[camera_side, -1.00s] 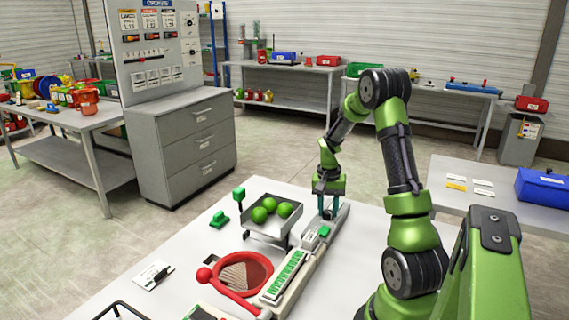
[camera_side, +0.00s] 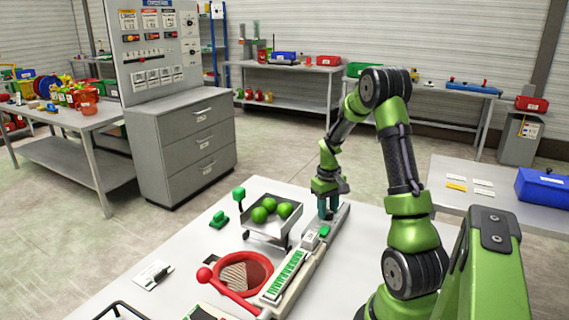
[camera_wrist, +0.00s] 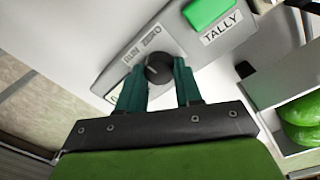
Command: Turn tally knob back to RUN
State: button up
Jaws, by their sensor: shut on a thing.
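The dark round tally knob (camera_wrist: 158,69) sits on a light grey strip in the wrist view, below printed RUN (camera_wrist: 133,55) and ZERO (camera_wrist: 152,36) labels. I cannot tell clearly which label its mark points to. My gripper (camera_wrist: 159,84) has its two teal fingers on either side of the knob and is shut on it. In the side view my gripper (camera_side: 328,206) points down at the far end of the long grey device (camera_side: 307,262); the knob is hidden there. A green block (camera_wrist: 207,12) with a TALLY label (camera_wrist: 222,27) is beside the knob.
A grey tray (camera_side: 268,230) with green balls stands close left of my gripper.

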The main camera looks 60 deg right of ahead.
jog(key=n, duration=0.5)
jog(key=shift+n, duration=0.3)
dwell(0.4)
jog(key=o, duration=1)
jog(key=shift+o, duration=0.2)
notch_tip(320, 180, up, 17)
jog(key=shift+a, duration=0.45)
